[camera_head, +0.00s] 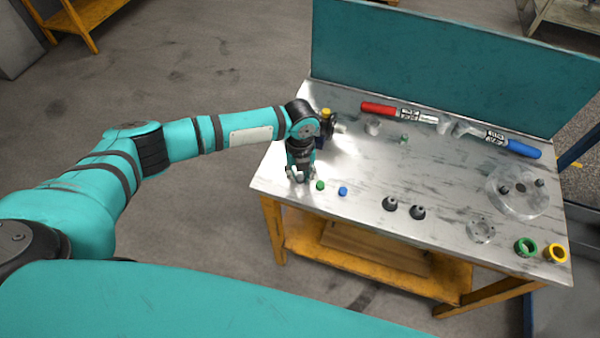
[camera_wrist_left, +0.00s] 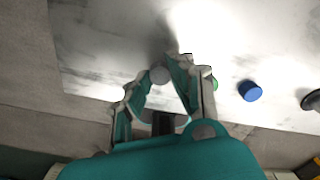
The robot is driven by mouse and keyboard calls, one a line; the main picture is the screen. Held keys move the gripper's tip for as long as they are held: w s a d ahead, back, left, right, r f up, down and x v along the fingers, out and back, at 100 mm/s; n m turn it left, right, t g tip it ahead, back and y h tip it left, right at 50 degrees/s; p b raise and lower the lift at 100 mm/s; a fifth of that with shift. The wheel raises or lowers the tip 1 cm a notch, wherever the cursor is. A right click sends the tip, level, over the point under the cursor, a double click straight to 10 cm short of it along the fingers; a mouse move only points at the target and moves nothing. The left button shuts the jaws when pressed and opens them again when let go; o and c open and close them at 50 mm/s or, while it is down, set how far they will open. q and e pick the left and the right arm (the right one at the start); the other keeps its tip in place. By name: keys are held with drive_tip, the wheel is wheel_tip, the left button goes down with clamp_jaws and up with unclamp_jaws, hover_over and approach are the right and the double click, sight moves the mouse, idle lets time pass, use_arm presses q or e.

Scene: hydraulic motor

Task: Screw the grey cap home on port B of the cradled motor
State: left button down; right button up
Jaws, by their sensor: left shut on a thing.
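My left gripper (camera_head: 298,176) is low over the front left corner of the metal-topped table, its wrist above it. In the left wrist view the fingers (camera_wrist_left: 163,70) are shut on a small round grey piece, which looks like the grey cap (camera_wrist_left: 159,74). Whether the cap still touches the table top, I cannot tell. What looks like the cradled motor (camera_head: 328,124), dark with a yellow cap (camera_head: 326,112) on top, stands behind my left wrist. The wrist hides much of it, and I cannot make out port B. My right gripper is not in view.
A green cap (camera_head: 320,185) and a blue cap (camera_head: 343,191) lie just right of my gripper. Two black cone-like pieces (camera_head: 390,203) stand farther right. Red-handled (camera_head: 378,108) and blue-handled (camera_head: 523,148) tools lie along the teal back panel (camera_head: 430,60). The table's middle is mostly clear.

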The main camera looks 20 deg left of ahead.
sight(300, 177)
use_arm(q)
drive_tip(key=shift+r+p, duration=2.8)
drive_tip(key=shift+r, duration=0.2)
drive_tip(key=shift+f, duration=0.1)
